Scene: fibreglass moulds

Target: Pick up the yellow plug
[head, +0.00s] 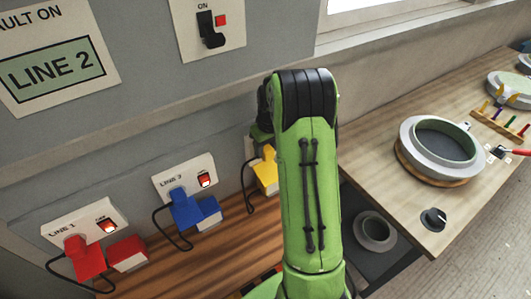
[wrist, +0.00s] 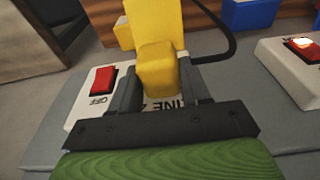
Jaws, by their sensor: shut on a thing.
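The yellow plug (head: 266,170) is at the third wall socket in the head view, just left of my green arm, with a black cord hanging from it. In the wrist view the yellow plug (wrist: 158,68) sits between the dark fingers of my gripper (wrist: 159,92), which are shut on it. The socket plate (wrist: 76,120) with a red switch (wrist: 103,79) marked OFF lies right behind the plug. The plug appears to be still at the socket; whether its pins are seated is hidden. In the head view my arm hides most of the gripper and this socket.
A red plug (head: 83,258) and a blue plug (head: 187,210) sit in the sockets to the left, their switches lit. A lever switch (head: 211,29) is on the wall above.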

